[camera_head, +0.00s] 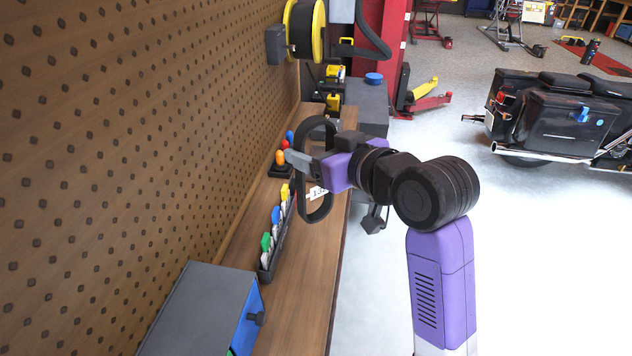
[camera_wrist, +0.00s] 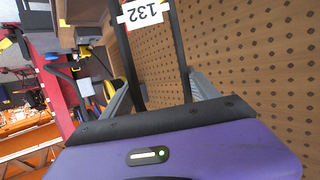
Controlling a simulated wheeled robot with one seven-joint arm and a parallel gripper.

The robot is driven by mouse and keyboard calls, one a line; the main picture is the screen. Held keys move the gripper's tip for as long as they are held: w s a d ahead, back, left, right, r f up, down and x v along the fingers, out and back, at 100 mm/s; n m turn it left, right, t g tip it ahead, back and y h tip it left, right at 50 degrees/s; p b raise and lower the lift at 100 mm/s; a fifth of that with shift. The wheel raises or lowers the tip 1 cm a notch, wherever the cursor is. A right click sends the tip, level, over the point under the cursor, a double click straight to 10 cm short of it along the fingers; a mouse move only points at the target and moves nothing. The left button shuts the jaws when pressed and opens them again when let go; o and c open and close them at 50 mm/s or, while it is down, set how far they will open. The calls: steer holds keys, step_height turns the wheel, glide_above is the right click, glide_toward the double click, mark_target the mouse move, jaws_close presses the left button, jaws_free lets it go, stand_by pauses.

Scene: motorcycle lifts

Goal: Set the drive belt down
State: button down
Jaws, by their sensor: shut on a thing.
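The drive belt (camera_head: 330,196) is a black upright loop with a white tag. My gripper (camera_head: 303,158) is shut on it and holds it in front of the pegboard, over the wooden workbench (camera_head: 304,275). The belt's lower end hangs over the bench; I cannot tell whether it touches the top. In the wrist view, two belt strands (camera_wrist: 179,45) run between the fingers of my gripper (camera_wrist: 158,85), and the tag (camera_wrist: 143,12) reads 132 upside down.
A black rack (camera_head: 268,268) of colour-handled tools lies left of the belt. A stand with red, orange and blue knobs (camera_head: 282,158) is behind it. A grey-blue cabinet (camera_head: 205,310) fills the near bench end. Pegboard (camera_head: 130,130) bounds the left. Bare bench lies in front of the belt.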

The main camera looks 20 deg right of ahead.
step_height(320, 180, down, 7)
stand_by(0.4)
steer(key=shift+f+b, duration=0.15)
steer(key=shift+b, duration=0.15)
steer(key=shift+c, duration=1)
jaws_free()
steer(key=v, duration=1.2)
steer(key=shift+r+p, duration=0.25)
steer(key=shift+p, duration=0.2)
